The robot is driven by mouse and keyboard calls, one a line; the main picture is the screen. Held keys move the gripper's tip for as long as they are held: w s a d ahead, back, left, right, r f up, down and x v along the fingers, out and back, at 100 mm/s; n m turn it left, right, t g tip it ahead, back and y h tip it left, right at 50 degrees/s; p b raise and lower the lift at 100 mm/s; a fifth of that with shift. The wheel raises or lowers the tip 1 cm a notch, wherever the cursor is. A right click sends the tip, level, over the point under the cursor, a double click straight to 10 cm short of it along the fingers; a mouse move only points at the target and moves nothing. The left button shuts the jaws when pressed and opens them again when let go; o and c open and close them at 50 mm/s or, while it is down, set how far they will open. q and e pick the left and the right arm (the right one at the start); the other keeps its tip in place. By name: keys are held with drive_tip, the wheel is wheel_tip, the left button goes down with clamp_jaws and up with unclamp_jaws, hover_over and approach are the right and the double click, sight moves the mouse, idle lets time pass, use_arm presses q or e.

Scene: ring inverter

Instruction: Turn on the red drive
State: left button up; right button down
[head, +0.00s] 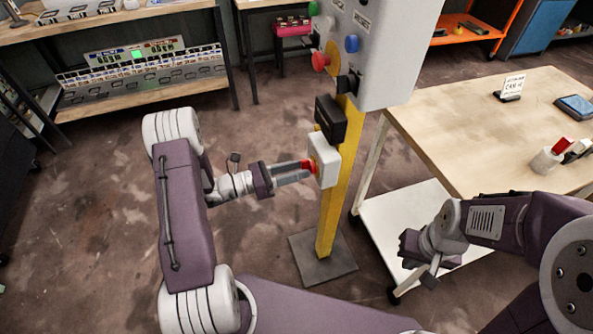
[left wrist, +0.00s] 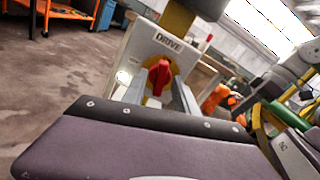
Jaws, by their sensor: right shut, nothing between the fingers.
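The red drive switch (head: 309,166) is a red handle on a white box (head: 325,158) fixed to the yellow post. In the left wrist view the red handle (left wrist: 159,77) stands nearly upright on a yellow disc, under the label DRIVE (left wrist: 168,41). My left gripper (head: 305,171) is at the switch. Its fingers are apart, one on each side of the handle, with a gap visible in the left wrist view; whether either touches it I cannot tell. My right gripper (head: 420,268) is shut and empty, low beside the wooden table.
Above the switch are a black box (head: 331,118) and a grey cabinet (head: 388,55) with a red button (head: 320,61) and a blue button (head: 352,43). A wooden table (head: 440,110) stands to the right. The floor to the left is clear.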

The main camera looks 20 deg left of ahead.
use_arm(q)
drive_tip(key=shift+c, duration=0.3)
clamp_jaws()
drive_tip(key=m, duration=0.3)
drive_tip(key=shift+o, duration=0.3)
unclamp_jaws()
